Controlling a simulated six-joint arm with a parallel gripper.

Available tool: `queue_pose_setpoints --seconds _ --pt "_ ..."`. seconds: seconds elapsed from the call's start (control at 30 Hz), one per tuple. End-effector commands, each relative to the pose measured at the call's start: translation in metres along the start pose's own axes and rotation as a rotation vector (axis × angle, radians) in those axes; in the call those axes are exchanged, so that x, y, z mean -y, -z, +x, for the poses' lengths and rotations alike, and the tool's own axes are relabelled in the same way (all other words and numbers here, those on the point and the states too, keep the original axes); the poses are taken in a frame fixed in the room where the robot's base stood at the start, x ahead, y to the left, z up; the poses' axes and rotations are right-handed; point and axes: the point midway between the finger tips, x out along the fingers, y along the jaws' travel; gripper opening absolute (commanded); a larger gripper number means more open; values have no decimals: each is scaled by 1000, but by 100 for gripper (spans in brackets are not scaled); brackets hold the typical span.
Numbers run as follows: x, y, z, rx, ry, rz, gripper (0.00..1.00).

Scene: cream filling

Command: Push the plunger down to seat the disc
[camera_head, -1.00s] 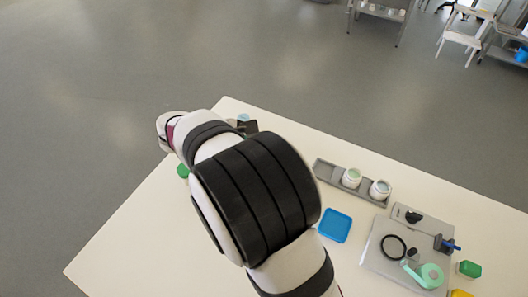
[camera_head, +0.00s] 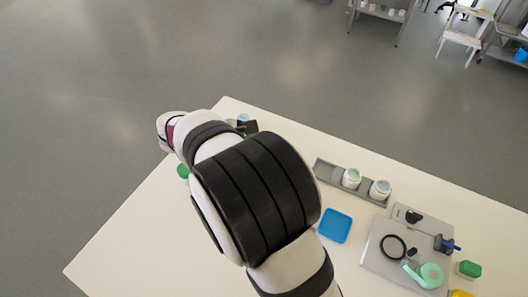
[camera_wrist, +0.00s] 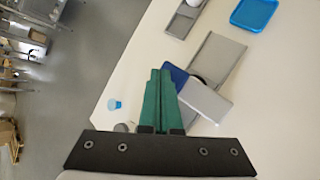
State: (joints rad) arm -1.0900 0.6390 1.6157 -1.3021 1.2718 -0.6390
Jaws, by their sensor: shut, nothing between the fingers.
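My gripper (camera_wrist: 160,73) shows in the wrist view with its two green fingers together and nothing between them. Its tips overlap the left side of a blue part (camera_wrist: 178,76) in the picture; I cannot tell whether they touch it. A grey block (camera_wrist: 206,101) lies right of the fingers, with a dark round piece (camera_wrist: 197,80) partly hidden behind it. I cannot make out the plunger or the disc clearly. In the head view my arm hides the fingers and most of this spot.
A grey plate (camera_wrist: 216,58) lies beyond the block. A small blue-topped cup (camera_wrist: 114,104) stands near the table's edge. In the head view, a grey rack (camera_head: 326,171) holds two white jars, near a blue tray (camera_head: 335,226) and a grey board (camera_head: 376,259) with small parts.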

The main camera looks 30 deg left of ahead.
Motion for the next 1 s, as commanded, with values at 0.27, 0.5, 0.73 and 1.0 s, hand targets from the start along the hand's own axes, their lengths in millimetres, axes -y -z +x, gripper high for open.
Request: queue_pose_setpoints --seconds 0.27,0.5,0.73,1.0 --pt "-9 -10 -13 -1 0 0 0" --pt "-11 -11 -15 -1 -1 0 0" --pt "-27 -26 -37 -2 -2 2 0" --pt "-40 -40 -55 -1 -1 1 0"
